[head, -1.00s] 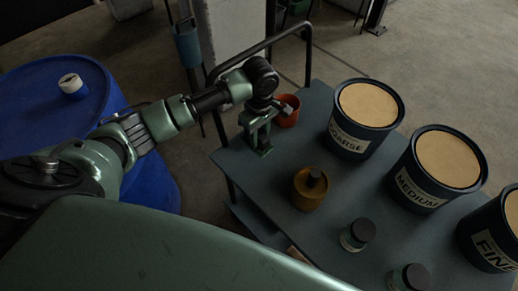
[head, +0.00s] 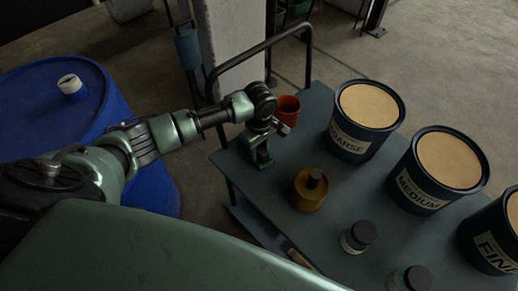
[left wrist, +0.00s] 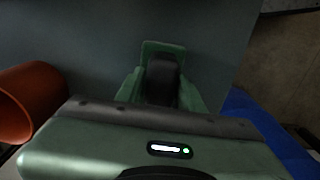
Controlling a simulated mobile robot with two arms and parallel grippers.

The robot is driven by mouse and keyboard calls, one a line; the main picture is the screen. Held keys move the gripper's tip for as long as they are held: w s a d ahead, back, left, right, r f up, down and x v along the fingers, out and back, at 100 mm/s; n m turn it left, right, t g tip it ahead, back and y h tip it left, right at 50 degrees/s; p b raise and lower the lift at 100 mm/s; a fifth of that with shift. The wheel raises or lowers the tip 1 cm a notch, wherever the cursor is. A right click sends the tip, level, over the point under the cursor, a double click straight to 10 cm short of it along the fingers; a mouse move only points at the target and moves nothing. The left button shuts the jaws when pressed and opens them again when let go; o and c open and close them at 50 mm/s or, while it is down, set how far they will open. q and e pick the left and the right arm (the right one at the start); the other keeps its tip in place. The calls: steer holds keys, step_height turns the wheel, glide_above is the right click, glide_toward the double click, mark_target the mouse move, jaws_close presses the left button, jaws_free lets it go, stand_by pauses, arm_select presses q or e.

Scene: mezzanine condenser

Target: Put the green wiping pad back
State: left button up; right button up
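My left gripper (head: 258,156) points down low over the left end of the dark cart top, just left of an orange-red cup. In the left wrist view, its green fingers (left wrist: 162,88) flank a dark rounded piece, with a green edge beyond it. I cannot tell whether this dark and green piece is the green wiping pad or part of the gripper. No separate green pad shows elsewhere on the cart. Whether the fingers touch the cart top is unclear. My right gripper is not in view.
The orange-red cup (head: 287,110) also shows in the left wrist view (left wrist: 30,100). A mustard jar (head: 310,192), two small dark-lidded jars (head: 357,237) and labelled tubs (head: 366,118) stand to the right. A cart rail (head: 262,47) rises behind; a blue drum (head: 60,105) is left.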

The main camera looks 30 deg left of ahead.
mark_target(259, 149)
arm_select(q)
steer(key=shift+o, duration=0.5)
steer(key=shift+r, duration=0.2)
step_height(259, 149, up, 12)
steer(key=p, duration=0.1)
stand_by(0.3)
